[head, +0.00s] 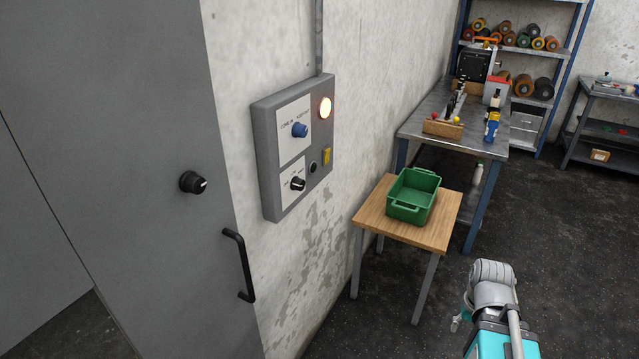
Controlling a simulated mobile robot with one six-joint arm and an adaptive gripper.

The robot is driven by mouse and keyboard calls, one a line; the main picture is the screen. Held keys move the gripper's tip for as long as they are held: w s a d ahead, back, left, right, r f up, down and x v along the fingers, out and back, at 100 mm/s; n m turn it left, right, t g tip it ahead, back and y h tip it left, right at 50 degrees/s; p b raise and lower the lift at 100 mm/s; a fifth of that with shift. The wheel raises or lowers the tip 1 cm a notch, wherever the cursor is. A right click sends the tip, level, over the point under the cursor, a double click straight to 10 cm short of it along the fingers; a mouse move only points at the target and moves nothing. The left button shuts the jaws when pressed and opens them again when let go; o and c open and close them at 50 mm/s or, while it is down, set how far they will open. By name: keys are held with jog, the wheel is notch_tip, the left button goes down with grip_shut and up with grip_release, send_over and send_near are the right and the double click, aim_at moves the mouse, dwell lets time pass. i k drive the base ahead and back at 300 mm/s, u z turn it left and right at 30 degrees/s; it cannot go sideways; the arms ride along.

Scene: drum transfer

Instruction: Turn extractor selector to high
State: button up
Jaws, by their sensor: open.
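A grey control box (264,150) is on the wall left of centre. Its upper white plate carries a blue selector knob (300,130), and its lower plate carries a black selector knob (297,184). The lettering is too small to read surely, so I cannot tell which knob is the extractor selector or its setting. Another black knob (192,182) with a pale mark is on the grey cabinet door. My gripper (457,319) shows only in small part at the lower right, mostly hidden by my arm. It is open, low and far from the box.
The box also has a lit lamp (325,107), a yellow switch (326,156) and a dark green button (313,167). The door has a black handle (240,265). A wooden table (374,215) with a green crate (408,212) stands right of the box. Floor in front is clear.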

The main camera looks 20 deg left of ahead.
aim_at(297, 184)
jog(key=z, duration=0.45)
jog(key=k, duration=1.15)
jog(key=u, duration=0.8)
jog(key=i, duration=1)
